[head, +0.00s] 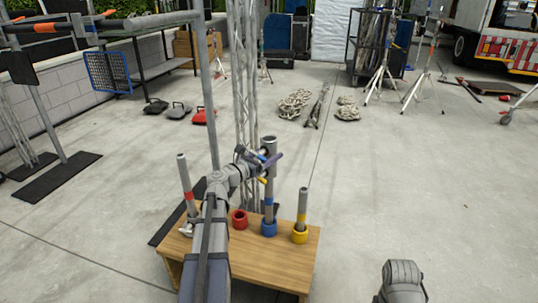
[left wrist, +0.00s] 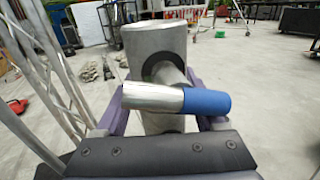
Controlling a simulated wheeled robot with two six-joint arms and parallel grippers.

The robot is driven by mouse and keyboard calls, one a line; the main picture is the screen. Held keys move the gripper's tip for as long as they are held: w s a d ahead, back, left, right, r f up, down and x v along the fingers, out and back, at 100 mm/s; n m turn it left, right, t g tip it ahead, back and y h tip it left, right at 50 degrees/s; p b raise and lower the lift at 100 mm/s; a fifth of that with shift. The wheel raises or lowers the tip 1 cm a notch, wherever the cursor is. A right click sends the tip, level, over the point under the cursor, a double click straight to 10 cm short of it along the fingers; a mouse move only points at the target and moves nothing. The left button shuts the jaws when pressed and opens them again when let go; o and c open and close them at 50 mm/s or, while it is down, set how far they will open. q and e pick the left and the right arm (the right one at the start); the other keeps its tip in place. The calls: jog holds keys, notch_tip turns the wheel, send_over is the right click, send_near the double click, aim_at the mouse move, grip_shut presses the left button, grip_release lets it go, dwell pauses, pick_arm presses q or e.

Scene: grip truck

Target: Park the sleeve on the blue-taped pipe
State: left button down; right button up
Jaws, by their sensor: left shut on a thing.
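The grey metal sleeve (head: 269,144) stands upright above the blue-taped pipe (head: 268,203), in line with it. I cannot tell whether the pipe top is inside it. My left gripper (head: 263,161) is shut on the sleeve. In the left wrist view, the purple fingers of my left gripper (left wrist: 163,122) flank the sleeve (left wrist: 152,38), and a silver handle with a blue end (left wrist: 207,102) sticks out from its side. The blue-taped pipe rises from a blue collar (head: 268,229) on the wooden table (head: 262,265).
A red-taped pipe (head: 185,180) stands left and a yellow-taped pipe (head: 302,205) stands right on the table, the latter in a yellow collar (head: 299,236). A red collar (head: 239,219) is also there. A lattice truss (head: 245,80) rises behind.

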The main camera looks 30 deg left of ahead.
pick_arm(q)
jog(key=shift+f, duration=0.25)
dwell(0.3)
grip_release()
jog(key=v, duration=0.8)
jog(key=shift+d, duration=0.1)
dwell(0.7)
